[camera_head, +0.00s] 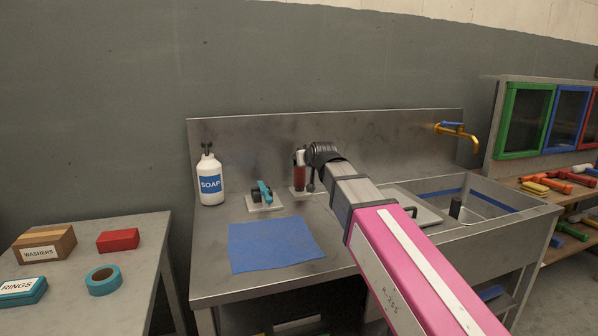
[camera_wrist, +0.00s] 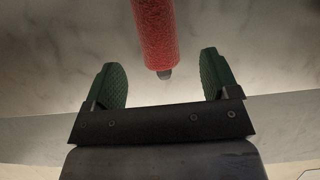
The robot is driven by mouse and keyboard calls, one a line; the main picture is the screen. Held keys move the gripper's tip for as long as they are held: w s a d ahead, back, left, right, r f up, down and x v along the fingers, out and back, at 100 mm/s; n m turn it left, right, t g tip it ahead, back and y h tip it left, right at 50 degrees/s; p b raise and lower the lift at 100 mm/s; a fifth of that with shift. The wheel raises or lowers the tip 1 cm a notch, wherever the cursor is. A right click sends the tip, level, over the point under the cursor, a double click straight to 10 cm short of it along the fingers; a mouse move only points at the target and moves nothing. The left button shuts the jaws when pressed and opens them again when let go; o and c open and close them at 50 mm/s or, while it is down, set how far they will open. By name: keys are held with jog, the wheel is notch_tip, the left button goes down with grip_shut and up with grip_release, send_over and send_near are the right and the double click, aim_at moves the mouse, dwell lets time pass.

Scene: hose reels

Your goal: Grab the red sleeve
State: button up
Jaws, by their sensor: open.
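The red sleeve (camera_head: 300,177) stands upright on a small pale base on the steel counter, just left of the end of my arm; part of it is hidden by my arm. In the wrist view the red sleeve (camera_wrist: 156,35) is a textured red cylinder with a grey tip, coming in from the top edge. My gripper (camera_wrist: 162,75) is open, with its two green finger pads apart. The tip of the sleeve shows between the pads and a little beyond them, touching neither. My gripper's fingers are hard to make out in the head view.
A teal tool on a pale plate (camera_head: 264,207) and a white soap bottle (camera_head: 210,180) stand left of the sleeve. A blue cloth (camera_head: 275,244) lies in front. A steel backsplash (camera_head: 260,136) rises behind; a sink (camera_head: 480,203) with a brass tap (camera_head: 462,134) is right.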

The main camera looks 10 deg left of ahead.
aim_at(300, 170)
jog(key=x, duration=0.7)
jog(key=shift+w, duration=0.15)
jog(key=shift+d+r, duration=0.1)
jog(key=c, duration=1)
